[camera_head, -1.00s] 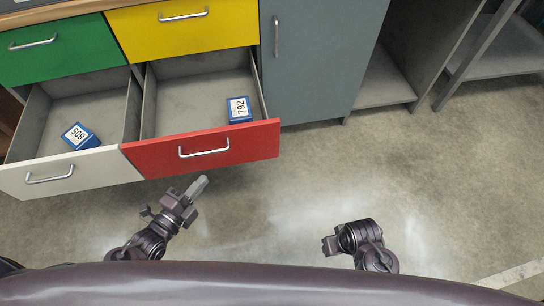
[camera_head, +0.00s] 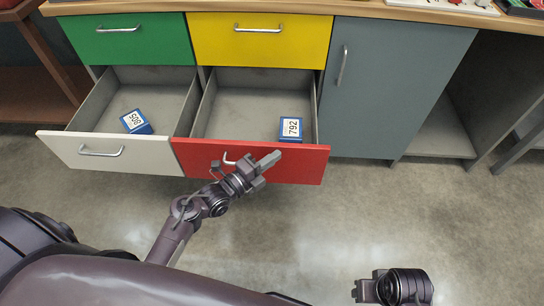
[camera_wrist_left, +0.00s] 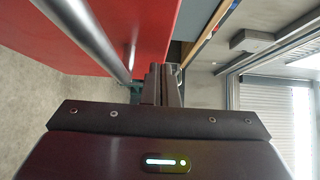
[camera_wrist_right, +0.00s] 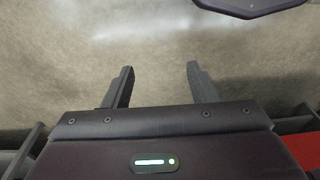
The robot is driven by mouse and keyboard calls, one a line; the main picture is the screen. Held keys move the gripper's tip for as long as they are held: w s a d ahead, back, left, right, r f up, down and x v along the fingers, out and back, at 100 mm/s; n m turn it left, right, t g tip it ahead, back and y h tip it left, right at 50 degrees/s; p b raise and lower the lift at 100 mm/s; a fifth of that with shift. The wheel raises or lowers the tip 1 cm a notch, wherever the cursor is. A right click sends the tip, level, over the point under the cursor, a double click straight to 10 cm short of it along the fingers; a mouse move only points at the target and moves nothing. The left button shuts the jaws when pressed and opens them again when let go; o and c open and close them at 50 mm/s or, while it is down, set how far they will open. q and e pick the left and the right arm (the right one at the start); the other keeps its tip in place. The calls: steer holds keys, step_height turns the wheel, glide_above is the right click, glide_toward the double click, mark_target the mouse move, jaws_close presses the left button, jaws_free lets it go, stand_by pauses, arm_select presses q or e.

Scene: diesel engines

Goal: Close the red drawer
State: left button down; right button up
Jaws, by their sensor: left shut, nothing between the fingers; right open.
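The red drawer (camera_head: 300,165) is pulled out from the cabinet, below the yellow drawer. A blue box labelled 792 (camera_head: 290,129) sits inside it at the right. My left gripper (camera_head: 268,160) is shut and empty, in front of the red drawer's front and covering part of its handle. In the left wrist view the red front (camera_wrist_left: 135,25) and its metal handle (camera_wrist_left: 85,35) are close to the fingers (camera_wrist_left: 162,85); I cannot tell whether they touch. My right gripper (camera_wrist_right: 160,85) is open and empty above the floor, away from the drawer.
The white drawer (camera_head: 95,153) beside it is also pulled out, holding a blue box labelled 508 (camera_head: 135,122). The green drawer (camera_head: 130,40), yellow drawer (camera_head: 258,40) and grey door (camera_head: 385,85) are shut. The floor (camera_head: 330,235) in front is clear.

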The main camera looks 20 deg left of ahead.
arm_select(q)
steer(key=shift+w+a, duration=0.1)
steer(key=shift+w, duration=0.25)
steer(key=shift+w, duration=0.1)
